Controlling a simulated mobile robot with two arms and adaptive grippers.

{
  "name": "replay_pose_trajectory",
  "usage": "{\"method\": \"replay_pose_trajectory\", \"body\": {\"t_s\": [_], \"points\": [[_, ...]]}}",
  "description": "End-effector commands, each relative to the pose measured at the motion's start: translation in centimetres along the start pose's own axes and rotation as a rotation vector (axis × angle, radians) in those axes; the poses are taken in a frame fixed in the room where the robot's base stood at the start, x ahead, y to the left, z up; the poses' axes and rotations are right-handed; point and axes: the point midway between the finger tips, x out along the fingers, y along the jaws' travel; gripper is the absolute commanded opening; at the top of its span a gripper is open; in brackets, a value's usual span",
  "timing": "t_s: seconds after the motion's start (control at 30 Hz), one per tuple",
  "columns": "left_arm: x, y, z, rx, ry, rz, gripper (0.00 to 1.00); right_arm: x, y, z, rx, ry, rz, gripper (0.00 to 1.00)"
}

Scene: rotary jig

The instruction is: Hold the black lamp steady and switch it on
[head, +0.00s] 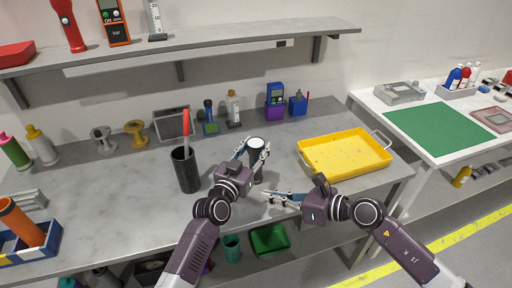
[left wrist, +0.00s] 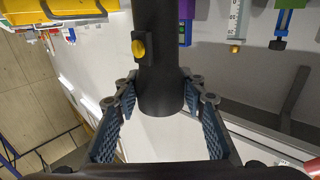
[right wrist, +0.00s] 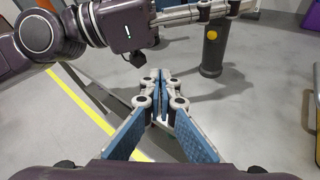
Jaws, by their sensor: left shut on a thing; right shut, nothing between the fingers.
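The black lamp (head: 257,172) stands upright on the grey bench with a pale round top. Its yellow button (left wrist: 138,48) shows on the side of the lamp (left wrist: 160,70) in the left wrist view and in the right wrist view (right wrist: 212,34). My left gripper (head: 256,150) is shut on the lamp, a finger on each side. My right gripper (head: 266,196) is shut and empty, low in front of the lamp and apart from it. In the right wrist view its fingertips (right wrist: 160,76) meet to the left of the lamp (right wrist: 211,58). The button is too small to make out in the head view.
A black cup (head: 186,172) with a red-handled thing stands left of the lamp. A yellow tray (head: 345,168) lies to the right. Small tools and bottles line the back, under a shelf (head: 190,40).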

Motion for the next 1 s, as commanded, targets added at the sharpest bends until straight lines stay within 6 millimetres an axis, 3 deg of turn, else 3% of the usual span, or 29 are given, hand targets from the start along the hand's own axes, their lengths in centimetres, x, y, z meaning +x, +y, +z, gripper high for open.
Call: {"method": "replay_pose_trajectory", "body": {"t_s": [0.37, 1.0], "points": [[0.0, 0.0, 0.1, 0.000, -0.002, 0.001, 0.11, -1.1, -1.8, 0.5, 0.022, 0.125, -0.040, 0.00], [0.0, 0.0, 0.1, 0.000, -0.002, 0.000, 0.11, 4.5, -5.9, 3.6, 0.024, 0.123, -0.038, 0.00]]}}
